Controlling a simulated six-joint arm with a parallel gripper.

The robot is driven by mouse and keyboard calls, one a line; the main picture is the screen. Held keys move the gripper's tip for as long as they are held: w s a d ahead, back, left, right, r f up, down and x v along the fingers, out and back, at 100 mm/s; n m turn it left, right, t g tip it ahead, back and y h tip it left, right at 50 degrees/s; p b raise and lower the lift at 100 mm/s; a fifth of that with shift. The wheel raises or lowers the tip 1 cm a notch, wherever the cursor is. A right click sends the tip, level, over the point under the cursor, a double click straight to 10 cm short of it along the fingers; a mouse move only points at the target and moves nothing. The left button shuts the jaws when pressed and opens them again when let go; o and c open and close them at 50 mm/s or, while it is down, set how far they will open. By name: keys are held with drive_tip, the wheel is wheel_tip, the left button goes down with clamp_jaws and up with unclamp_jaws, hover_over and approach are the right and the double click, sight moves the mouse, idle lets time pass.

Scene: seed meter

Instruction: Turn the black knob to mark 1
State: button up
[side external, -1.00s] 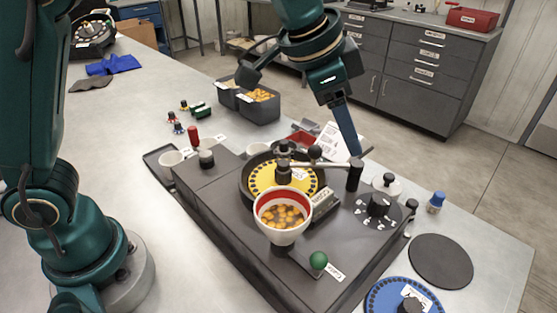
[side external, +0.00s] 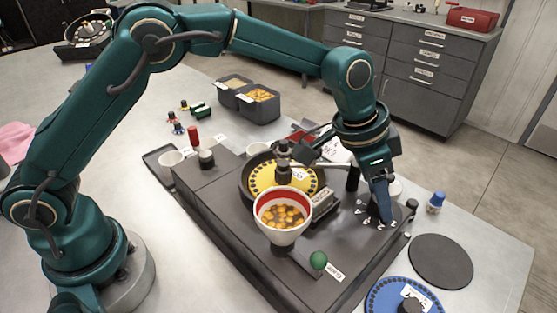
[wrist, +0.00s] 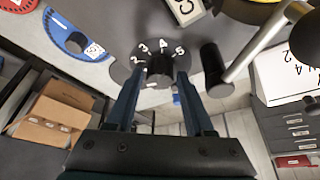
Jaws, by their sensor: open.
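The black knob (wrist: 160,66) sits at the centre of a dark round dial (wrist: 122,70) in the wrist view. White marks 2, 3, 4 and 5 show along the dial's far side; I cannot read mark 1. My gripper (wrist: 159,75) is open, with one finger on each side of the knob; I cannot tell whether they touch it. A white patch shows at the knob's near side, and I cannot tell if it is the pointer. In the side view my gripper (side external: 383,214) is down at the dial (side external: 368,222) and hides the knob.
A crank with a black upright handle (wrist: 213,68) stands close to the right finger in the wrist view. A blue-capped bottle (side external: 436,203) and black disc (side external: 441,261) lie to the right.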

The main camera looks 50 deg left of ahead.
clamp_jaws()
drive_tip(key=shift+n, duration=0.7)
unclamp_jaws()
drive_tip(key=shift+r, duration=0.15)
drive_tip(key=shift+v, duration=2.5)
drive_tip(key=shift+s, duration=0.15)
